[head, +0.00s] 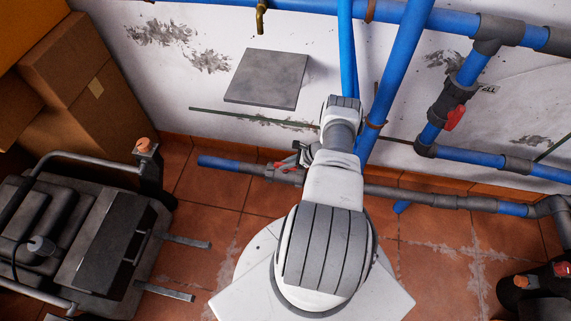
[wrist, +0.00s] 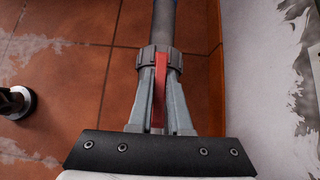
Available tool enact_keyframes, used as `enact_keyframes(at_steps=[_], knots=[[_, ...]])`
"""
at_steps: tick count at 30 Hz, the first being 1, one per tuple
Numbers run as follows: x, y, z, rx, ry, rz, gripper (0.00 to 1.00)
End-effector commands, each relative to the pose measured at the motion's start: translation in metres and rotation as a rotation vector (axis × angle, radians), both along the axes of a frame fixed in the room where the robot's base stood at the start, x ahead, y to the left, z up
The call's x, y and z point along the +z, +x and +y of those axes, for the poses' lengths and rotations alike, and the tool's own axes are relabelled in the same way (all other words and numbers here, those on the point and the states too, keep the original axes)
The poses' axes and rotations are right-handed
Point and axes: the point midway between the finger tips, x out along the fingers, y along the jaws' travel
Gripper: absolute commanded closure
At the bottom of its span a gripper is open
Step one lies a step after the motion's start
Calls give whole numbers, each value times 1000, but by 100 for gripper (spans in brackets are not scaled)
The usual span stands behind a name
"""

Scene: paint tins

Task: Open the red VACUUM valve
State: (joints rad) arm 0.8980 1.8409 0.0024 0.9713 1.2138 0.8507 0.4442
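A red valve handle (wrist: 160,85) lies in line with a grey collar and pipe in the wrist view. My gripper (wrist: 160,80) has one finger on each side of it, close against it, and looks shut on it. In the head view my gripper (head: 300,152) is at the low pipe by the wall, beside the red valve handle (head: 284,167), which it partly hides. A second red valve handle (head: 455,118) is on an upright pipe at the right, apart from my gripper. No VACUUM label can be read.
Blue pipes (head: 400,60) run along the white wall. A grey wall plate (head: 266,79) is left of my arm. A dark cart (head: 90,240) and cardboard boxes (head: 70,60) stand at the left. Dark equipment (head: 535,292) is at the lower right.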

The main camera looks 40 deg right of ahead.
Motion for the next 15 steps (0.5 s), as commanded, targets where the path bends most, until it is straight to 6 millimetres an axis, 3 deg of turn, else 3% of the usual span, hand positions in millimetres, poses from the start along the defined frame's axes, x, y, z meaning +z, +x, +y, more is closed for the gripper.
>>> enact_keyframes(at_steps=[1, 5, 15], knots=[[1, 0, 0, 1, -1, -1, 75], [0, 0, 0, 1, -1, 0, 54], [0, 0, 0, -8, 0, 0, 54]])
